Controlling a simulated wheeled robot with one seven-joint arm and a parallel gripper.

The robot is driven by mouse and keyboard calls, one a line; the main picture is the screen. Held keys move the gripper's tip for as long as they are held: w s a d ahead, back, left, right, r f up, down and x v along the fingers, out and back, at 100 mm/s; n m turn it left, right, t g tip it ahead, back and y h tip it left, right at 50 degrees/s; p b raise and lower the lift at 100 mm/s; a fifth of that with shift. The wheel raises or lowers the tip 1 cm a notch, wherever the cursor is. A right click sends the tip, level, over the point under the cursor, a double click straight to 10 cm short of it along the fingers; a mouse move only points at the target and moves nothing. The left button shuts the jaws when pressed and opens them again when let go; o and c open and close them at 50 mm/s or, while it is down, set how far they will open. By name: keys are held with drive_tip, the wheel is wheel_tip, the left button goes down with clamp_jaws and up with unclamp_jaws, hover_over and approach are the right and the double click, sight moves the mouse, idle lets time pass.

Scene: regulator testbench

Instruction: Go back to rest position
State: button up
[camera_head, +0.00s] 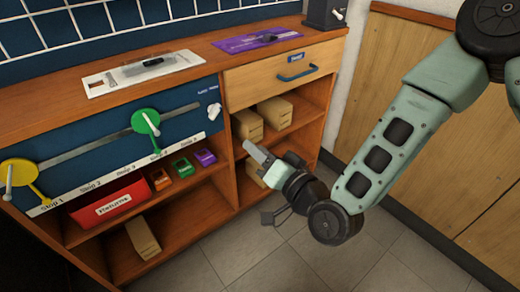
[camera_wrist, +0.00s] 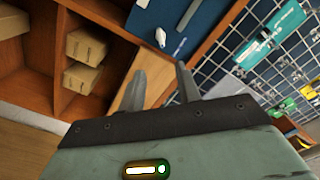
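My gripper (camera_head: 257,154) hangs in front of the wooden bench, at the height of the open shelves under the drawer, in the head view. My green-grey arm comes down to it from the upper right. In the wrist view my gripper (camera_wrist: 160,85) shows two grey fingers set apart, with nothing between them. It touches nothing that I can see.
The wooden bench (camera_head: 209,55) carries a blue panel with a yellow knob (camera_head: 18,172) and a green knob (camera_head: 145,122). A closed drawer (camera_head: 288,76) sits above shelves with several boxes (camera_head: 275,112). A red bin (camera_head: 110,202) stands lower left. Tiled floor (camera_head: 270,255) is clear.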

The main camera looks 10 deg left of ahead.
idle(0.4)
drive_tip(key=s+d+r+n+g+h, duration=0.3)
drive_tip(key=s+d+g+h, duration=0.35)
drive_tip(key=s+d, duration=0.45)
drive_tip(key=s+d+r+n+g+h, duration=0.45)
drive_tip(key=s+d+h, duration=0.35)
drive_tip(key=d, duration=0.5)
wheel_tip(320, 180, up, 33)
drive_tip(key=y+p, duration=0.1)
drive_tip(key=p, duration=3.2)
drive_tip(key=shift+a+f+m+g+p, duration=0.2)
drive_tip(key=shift+a+m+g+p, duration=0.15)
drive_tip(key=shift+a+g+p, duration=0.05)
drive_tip(key=shift+s+y, duration=0.1)
drive_tip(key=shift+y, duration=0.15)
